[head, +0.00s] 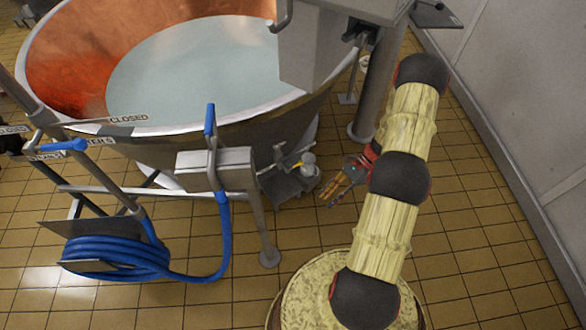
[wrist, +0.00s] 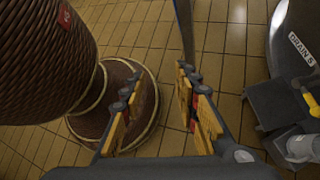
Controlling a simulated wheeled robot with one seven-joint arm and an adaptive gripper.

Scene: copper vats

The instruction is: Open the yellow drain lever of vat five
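The copper vat (head: 75,60) holds pale liquid and fills the upper left of the head view. The small yellow drain lever (head: 297,165) is low at its front right, beside a grey fitting (head: 309,163). In the wrist view the yellow lever (wrist: 313,104) is at the right edge, partly cut off, below a label (wrist: 301,49) that seems to read DRAIN 5. My gripper (head: 332,196) is low over the floor, right of the lever and apart from it.
A coiled blue hose (head: 115,258) hangs on a metal rack, its blue-handled nozzle (head: 210,122) upright by a grey bracket (head: 215,158). A steel leg (head: 262,225) stands left of the drain. A grey post (head: 380,85) stands behind. Tiled floor (head: 480,220) is clear to the right, up to a wall.

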